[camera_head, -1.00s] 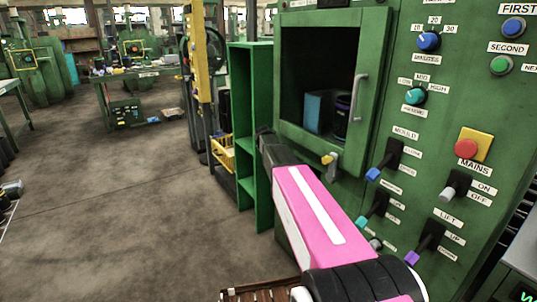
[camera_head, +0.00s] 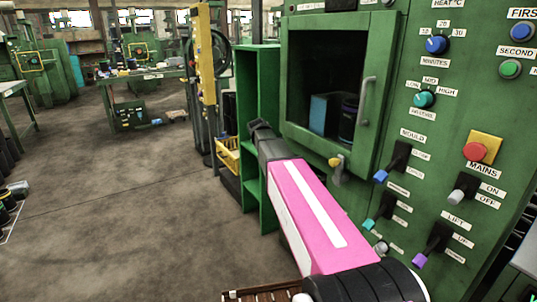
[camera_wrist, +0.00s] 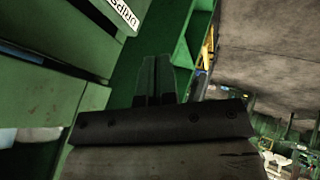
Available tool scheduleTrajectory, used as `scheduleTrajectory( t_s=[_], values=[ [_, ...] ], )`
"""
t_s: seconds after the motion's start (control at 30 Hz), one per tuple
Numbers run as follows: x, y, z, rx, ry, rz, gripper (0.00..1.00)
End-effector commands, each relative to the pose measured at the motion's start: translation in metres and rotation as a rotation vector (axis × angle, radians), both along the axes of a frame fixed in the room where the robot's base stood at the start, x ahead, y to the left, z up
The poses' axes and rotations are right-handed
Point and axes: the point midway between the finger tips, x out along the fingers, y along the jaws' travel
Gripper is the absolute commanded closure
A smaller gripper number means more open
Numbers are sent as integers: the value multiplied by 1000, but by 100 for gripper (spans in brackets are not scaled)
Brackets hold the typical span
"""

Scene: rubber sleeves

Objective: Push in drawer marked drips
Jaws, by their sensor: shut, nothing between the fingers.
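A white label reading DRIPS (camera_wrist: 122,12) shows at the top of the wrist view, on a green metal front (camera_wrist: 75,22). How far this drawer stands out I cannot tell, and I cannot make it out in the head view. My gripper (camera_wrist: 157,62) is shut and empty, its fingers pointing up the picture, just right of and below the labelled front; I cannot tell whether it touches. In the head view my gripper (camera_head: 258,127) is at the far end of my pink arm, in front of the green shelf unit.
The green press cabinet (camera_head: 440,130) with knobs and levers fills the right side. Its window door (camera_head: 366,100) has a grey handle. A green open shelf unit (camera_head: 262,90) and a yellow basket (camera_head: 228,157) stand beyond my gripper.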

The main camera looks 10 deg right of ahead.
Motion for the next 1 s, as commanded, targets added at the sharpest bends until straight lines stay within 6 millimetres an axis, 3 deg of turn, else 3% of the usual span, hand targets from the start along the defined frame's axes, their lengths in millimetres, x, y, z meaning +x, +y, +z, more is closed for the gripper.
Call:
scheduleTrajectory(
  t_s=[0.2,0.37,0.7,1.0],
  values=[
    [-8,5,10,-12,7,7,100],
    [-11,6,-7,-165,89,88,100],
    [-26,12,-66,-926,594,465,100],
    [-39,42,-84,-1509,1117,660,100]
  ],
)
